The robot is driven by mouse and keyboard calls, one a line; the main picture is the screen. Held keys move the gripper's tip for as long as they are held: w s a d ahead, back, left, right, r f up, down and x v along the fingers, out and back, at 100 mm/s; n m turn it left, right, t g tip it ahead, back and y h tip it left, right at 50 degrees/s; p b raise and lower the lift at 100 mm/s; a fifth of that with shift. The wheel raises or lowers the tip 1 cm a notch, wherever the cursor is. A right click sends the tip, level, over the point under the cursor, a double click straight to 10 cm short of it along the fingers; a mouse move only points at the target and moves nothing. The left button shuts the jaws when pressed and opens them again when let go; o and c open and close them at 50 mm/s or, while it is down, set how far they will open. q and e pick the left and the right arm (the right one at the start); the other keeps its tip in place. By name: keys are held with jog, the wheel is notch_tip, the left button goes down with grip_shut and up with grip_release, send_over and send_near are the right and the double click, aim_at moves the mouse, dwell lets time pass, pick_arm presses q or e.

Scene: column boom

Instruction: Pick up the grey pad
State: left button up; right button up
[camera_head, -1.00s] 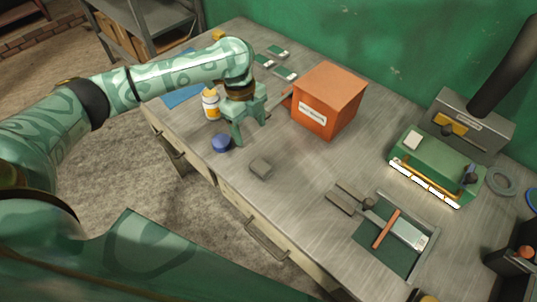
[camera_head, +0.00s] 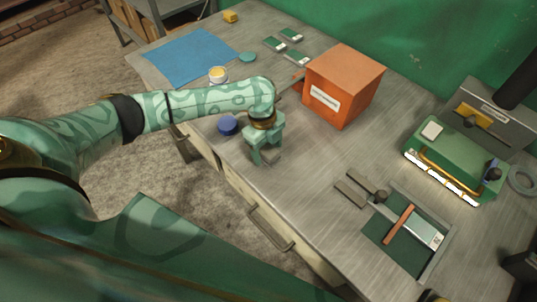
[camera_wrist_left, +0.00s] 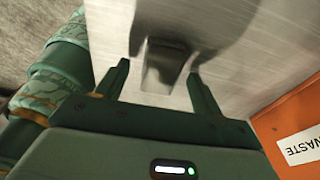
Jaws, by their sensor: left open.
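The grey pad (camera_head: 270,157) is a small dark block lying on the metal bench, mostly hidden under my left gripper (camera_head: 265,155) in the head view. In the left wrist view the pad (camera_wrist_left: 161,70) shows between and just beyond the two fingertips of my left gripper (camera_wrist_left: 158,80). The fingers are open, one on each side of it, and I see no grip on it. My right gripper is not in view.
An orange waste box (camera_head: 345,85) stands to the right of the gripper. A tray (camera_head: 445,258) with tools and a green machine (camera_head: 455,160) are further right.

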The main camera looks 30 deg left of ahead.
pick_arm(q)
jog(key=shift+f, duration=0.65)
jog(key=shift+r, duration=0.1)
jog(key=c, duration=1.1)
